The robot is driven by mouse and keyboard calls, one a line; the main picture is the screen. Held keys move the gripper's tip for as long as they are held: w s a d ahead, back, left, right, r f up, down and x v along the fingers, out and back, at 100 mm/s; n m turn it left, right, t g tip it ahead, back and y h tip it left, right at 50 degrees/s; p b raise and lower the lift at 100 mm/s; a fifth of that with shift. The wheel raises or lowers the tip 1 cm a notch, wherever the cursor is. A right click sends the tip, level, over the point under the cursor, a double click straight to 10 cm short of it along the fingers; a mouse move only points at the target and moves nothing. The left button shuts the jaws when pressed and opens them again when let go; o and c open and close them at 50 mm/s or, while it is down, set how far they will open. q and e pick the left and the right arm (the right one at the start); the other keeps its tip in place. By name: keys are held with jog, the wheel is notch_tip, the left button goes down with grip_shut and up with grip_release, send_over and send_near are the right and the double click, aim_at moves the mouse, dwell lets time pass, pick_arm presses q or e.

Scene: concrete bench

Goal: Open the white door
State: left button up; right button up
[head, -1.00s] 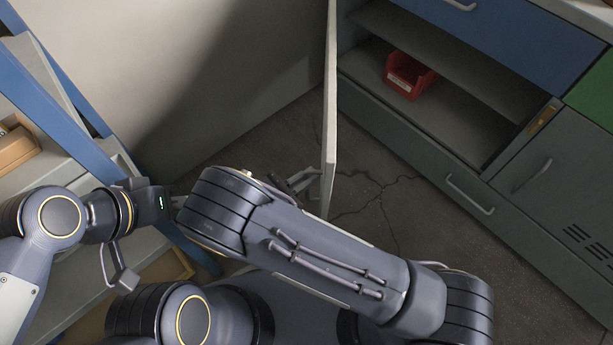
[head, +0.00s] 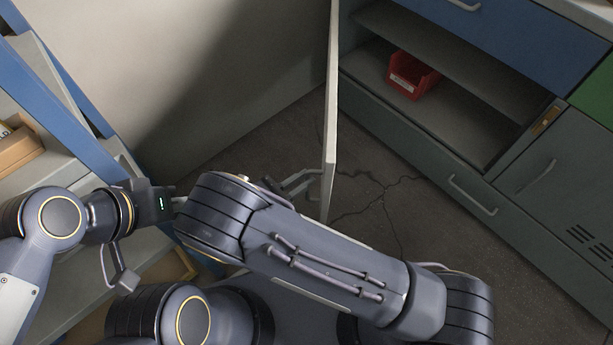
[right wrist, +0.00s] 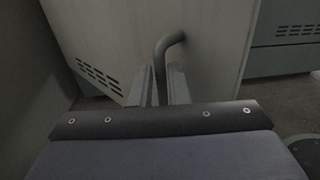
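The white door (head: 331,120) stands swung far out from the cabinet, seen nearly edge-on in the head view. In the right wrist view its pale face (right wrist: 115,40) fills the middle, with a bent grey handle (right wrist: 172,42). My right gripper (right wrist: 161,80) has its two fingers on either side of the handle's bar, closed on it. In the head view the right gripper (head: 300,182) shows at the left side of the door, partly hidden by my right arm. My left gripper (head: 172,203) is at the left, its fingers mostly hidden behind my right arm.
The open cabinet (head: 440,125) has a shelf and a red bin (head: 413,76) inside. A grey locker door (head: 550,170) and blue drawer (head: 520,35) adjoin it. A blue-framed rack (head: 50,75) with a box (head: 18,148) stands at left. Cracked floor (head: 385,195) is clear right of the door.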

jog(key=b+v, duration=0.1)
jog(key=v, duration=0.5)
jog(key=shift+s, duration=0.1)
